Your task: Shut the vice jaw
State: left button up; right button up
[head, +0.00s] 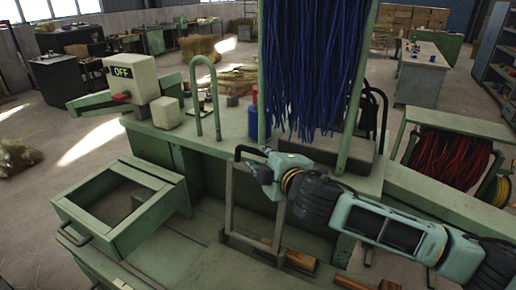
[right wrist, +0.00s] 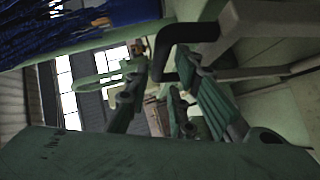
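My right gripper (head: 264,166) reaches in from the right in the head view, at the front edge of the green machine. It is beside a black bent handle (head: 247,151) on top of an upright grey frame (head: 238,200). In the right wrist view, the fingers of my right gripper (right wrist: 170,100) are spread apart. The black handle (right wrist: 172,48) shows beyond and between them there; I cannot tell whether they touch it. I cannot clearly tell which part is the vice jaw; the grey frame with the handle may belong to it. My left gripper is not in view.
Blue bristles (head: 315,60) hang just above and behind the gripper. A box marked OFF (head: 130,80) stands at the left of the machine. An open green tray (head: 150,215) juts out at the lower left. A reel of red cord (head: 450,155) is at the right.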

aim_at(259, 154)
jog(key=p+x, duration=0.1)
jog(key=x, duration=0.3)
jog(key=shift+d+r, duration=0.1)
jog(key=shift+d, duration=0.1)
jog(key=shift+w+a, duration=0.4)
jog(key=shift+w, duration=0.05)
jog(key=shift+w+f, duration=0.15)
jog(key=shift+f, duration=0.1)
jog(key=shift+d, duration=0.1)
jog(key=shift+c, duration=0.4)
grip_shut()
